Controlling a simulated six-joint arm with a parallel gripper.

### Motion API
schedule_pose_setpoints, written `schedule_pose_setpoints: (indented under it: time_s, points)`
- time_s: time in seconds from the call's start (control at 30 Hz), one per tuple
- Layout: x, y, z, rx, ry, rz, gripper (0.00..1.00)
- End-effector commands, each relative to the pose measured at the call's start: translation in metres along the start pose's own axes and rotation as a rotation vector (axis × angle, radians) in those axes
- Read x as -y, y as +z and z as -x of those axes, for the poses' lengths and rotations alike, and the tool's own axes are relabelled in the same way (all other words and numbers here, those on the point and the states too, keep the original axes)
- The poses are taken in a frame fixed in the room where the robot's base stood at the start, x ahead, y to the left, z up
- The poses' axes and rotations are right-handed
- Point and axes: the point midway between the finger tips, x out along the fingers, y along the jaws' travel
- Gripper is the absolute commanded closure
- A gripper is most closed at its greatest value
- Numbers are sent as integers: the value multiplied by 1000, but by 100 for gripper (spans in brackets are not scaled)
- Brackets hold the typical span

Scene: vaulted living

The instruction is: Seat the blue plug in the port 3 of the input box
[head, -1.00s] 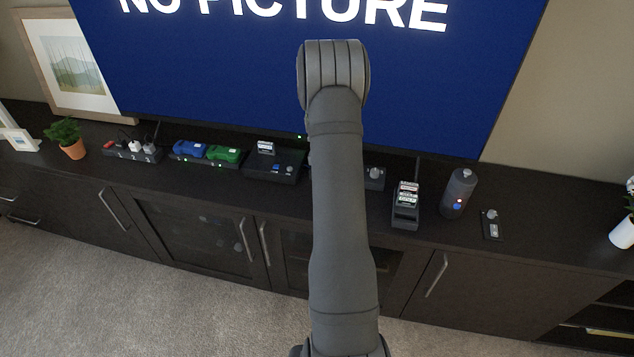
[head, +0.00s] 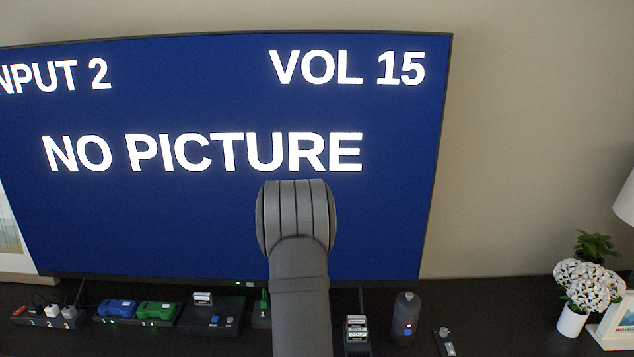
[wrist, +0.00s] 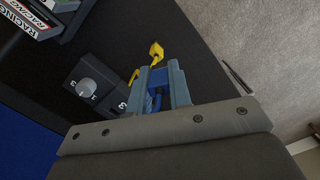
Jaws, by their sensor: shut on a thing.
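In the wrist view, my gripper (wrist: 160,90) is shut on the blue plug (wrist: 158,78), whose blue cable loops back between the fingers. The input box (wrist: 82,72), dark with a grey knob (wrist: 93,91) and white numerals, lies just left of the fingers. A "3" shows close beside the left finger. I cannot tell whether the plug touches the box or a port. A yellow plug (wrist: 155,50) and a piece of yellow cable lie just beyond the fingertips. In the head view, my arm hides the gripper, the blue plug and much of the box.
The TV (head: 200,220) reads "NPUT 2", "VOL 15" and "NO PICTURE". Along the dark cabinet top stand a power strip (head: 45,322), a dock with blue and green controllers (head: 157,309), a console (head: 215,325), a cartridge stack (head: 356,327) and a grey cylinder (head: 405,312).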

Motion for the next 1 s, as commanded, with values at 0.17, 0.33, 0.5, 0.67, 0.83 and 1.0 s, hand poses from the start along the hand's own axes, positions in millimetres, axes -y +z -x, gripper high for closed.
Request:
schedule_pose_setpoints:
  time_s: [0.17,0.33,0.5,0.67,0.83,1.0]
  points:
    - [8,22,-12,-3,-40,-340,100]
    - [17,40,-23,3,-75,-660,100]
    - [24,53,-31,13,-102,-910,100]
    - [28,60,-34,21,-115,-1040,100]
    - [29,62,-36,24,-119,-1082,100]
    - [29,62,-35,24,-119,-1081,100]
